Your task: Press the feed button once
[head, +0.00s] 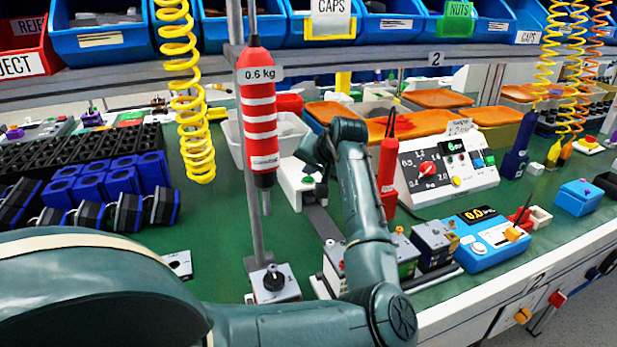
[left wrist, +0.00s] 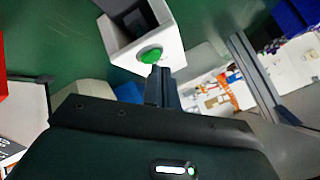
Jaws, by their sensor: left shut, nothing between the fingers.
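The feed button is a round green button (left wrist: 152,54) on a white box (left wrist: 172,35) with a dark square opening, seen at the top of the left wrist view. In the head view the white box (head: 290,187) stands on the green bench beyond my forearm, with a small green spot (head: 308,180) on it. My left gripper (head: 308,158) is shut and empty, right by the box. In the left wrist view its closed fingertips (left wrist: 161,72) are just beside the button's lower right edge. I cannot tell whether they touch it. My right gripper is not in view.
A red striped screwdriver (head: 258,115) hangs left of my forearm, near a grey post (head: 250,215). A rotary switch (head: 273,283) stands in front. A white control panel (head: 445,168) and a blue scale (head: 486,240) stand to the right. Blue bins (head: 100,38) line the shelf above.

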